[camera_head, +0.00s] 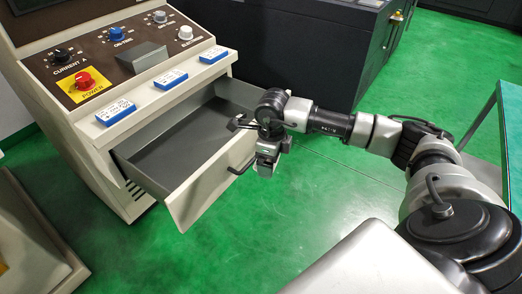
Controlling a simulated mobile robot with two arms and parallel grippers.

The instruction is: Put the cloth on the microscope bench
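No cloth and no microscope bench can be made out in the head view. My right arm comes in from the right, and my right gripper (237,123) is over the front right part of an open drawer (207,187). Its fingers are small and dark, and I cannot tell if they are apart. I see nothing held in it. The drawer's visible grey inside looks empty. The drawer handle (241,166) is just below the gripper. My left gripper is not in view.
The drawer sticks out of a beige control console (88,118) with knobs, a red power button (84,80) and blue-and-white labels. A dark cabinet (290,45) stands behind. A table edge (508,110) shows at the far right. The green floor (270,225) ahead is clear.

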